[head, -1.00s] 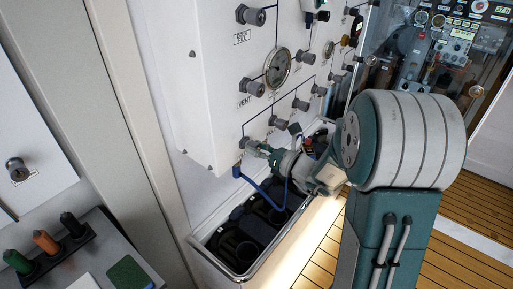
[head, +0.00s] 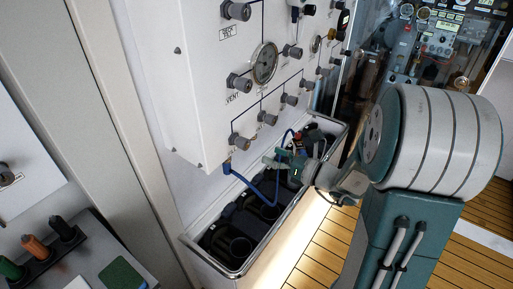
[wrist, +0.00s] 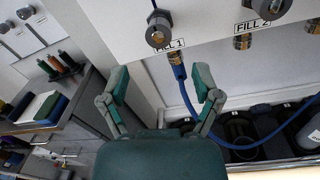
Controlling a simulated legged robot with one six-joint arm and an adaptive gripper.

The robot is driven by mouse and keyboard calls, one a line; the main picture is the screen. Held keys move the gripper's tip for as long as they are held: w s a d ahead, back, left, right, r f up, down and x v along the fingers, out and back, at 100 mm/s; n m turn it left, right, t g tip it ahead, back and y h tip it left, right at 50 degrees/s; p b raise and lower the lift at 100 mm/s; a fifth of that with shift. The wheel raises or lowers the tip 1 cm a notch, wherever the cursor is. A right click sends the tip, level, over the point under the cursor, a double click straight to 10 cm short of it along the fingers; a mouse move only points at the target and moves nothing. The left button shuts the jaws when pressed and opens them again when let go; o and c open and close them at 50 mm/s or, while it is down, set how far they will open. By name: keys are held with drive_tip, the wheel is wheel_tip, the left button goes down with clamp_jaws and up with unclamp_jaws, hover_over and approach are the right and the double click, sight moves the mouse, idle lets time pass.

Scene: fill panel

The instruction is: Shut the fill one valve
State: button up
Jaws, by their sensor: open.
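The fill one valve is a grey ribbed knob (wrist: 158,36) on a brass stem, above the "FILL 1" label at the top of the wrist view. In the head view it is the lowest left knob (head: 238,142) on the white panel. My gripper (wrist: 161,82) is open and empty, its two green fingers spread below the knob and label. In the head view my gripper (head: 272,161) is to the right of the valve and apart from it. I cannot tell how far the valve is turned.
A blue hose (head: 262,196) hangs from the panel's lower corner beside my gripper. A bin of dark cylinders (head: 240,247) stands below. The fill two knob (wrist: 270,8) is close on the right. A desk with colored handles (head: 38,245) is at left.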

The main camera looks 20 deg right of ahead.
drive_tip(key=shift+v, duration=1.7)
drive_tip(key=s+a+n+g+h, duration=0.2)
drive_tip(key=s+a+n+g, duration=1)
drive_tip(key=n, duration=0.5)
drive_tip(key=s+d+r+n+t+h, duration=0.3)
drive_tip(key=s+r+n+h, duration=0.2)
drive_tip(key=n+h, duration=0.4)
drive_tip(key=n, duration=0.5)
drive_tip(key=shift+s+d+r+t, duration=0.2)
drive_tip(key=shift+d+r+t, duration=0.05)
drive_tip(key=shift+d+t, duration=0.1)
